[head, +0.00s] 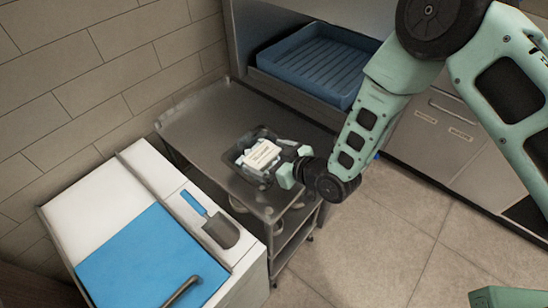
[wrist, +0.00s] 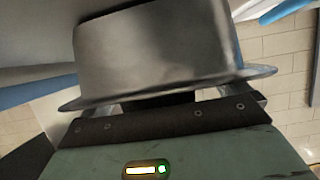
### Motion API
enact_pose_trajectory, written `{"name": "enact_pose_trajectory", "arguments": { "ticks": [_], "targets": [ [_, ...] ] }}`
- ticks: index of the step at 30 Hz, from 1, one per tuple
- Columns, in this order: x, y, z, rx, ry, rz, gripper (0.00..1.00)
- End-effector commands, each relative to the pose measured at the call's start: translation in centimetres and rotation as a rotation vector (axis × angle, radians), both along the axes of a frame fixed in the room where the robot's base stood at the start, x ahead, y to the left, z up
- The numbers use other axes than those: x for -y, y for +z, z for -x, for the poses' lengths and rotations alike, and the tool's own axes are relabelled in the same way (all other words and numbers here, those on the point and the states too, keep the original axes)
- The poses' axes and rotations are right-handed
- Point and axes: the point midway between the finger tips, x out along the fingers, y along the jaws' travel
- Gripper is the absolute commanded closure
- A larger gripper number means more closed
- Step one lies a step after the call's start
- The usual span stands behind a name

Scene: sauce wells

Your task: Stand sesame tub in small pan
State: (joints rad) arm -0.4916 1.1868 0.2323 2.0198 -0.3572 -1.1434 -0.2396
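A dark, square-sided small pan (head: 264,132) appears to stand on the steel cart top in the head view. A pale item with a printed white label (head: 262,156), which may be the sesame tub, shows within its outline. My gripper (head: 285,166) is at the right side of this item, very close to it. In the wrist view a grey metal vessel with a wide flange (wrist: 155,55) fills the space right in front of my gripper (wrist: 172,98). I cannot tell whether this vessel is the tub or the pan. The fingertips are hidden behind it, so their grip does not show.
The steel cart top (head: 200,115) is bare at the left and back. A blue ribbed tray (head: 320,62) sits in the opening behind it. A white counter with a blue board (head: 150,262) and a blue-handled scraper (head: 218,228) stands in front. Floor is clear at right.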

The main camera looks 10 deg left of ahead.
Motion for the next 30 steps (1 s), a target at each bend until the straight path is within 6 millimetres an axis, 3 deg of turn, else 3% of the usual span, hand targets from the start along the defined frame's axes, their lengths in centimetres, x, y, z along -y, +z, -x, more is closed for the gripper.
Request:
{"name": "enact_pose_trajectory", "arguments": {
  "ticks": [5, 21, 30],
  "targets": [
    [0.8, 0.5, 0.4, -0.001, 0.000, 0.001, 0.00],
    [8.7, 4.2, 5.0, 0.001, -0.002, 0.000, 0.00],
    [9.6, 4.9, 5.6, 0.001, 0.000, 0.000, 0.00]
  ]
}}
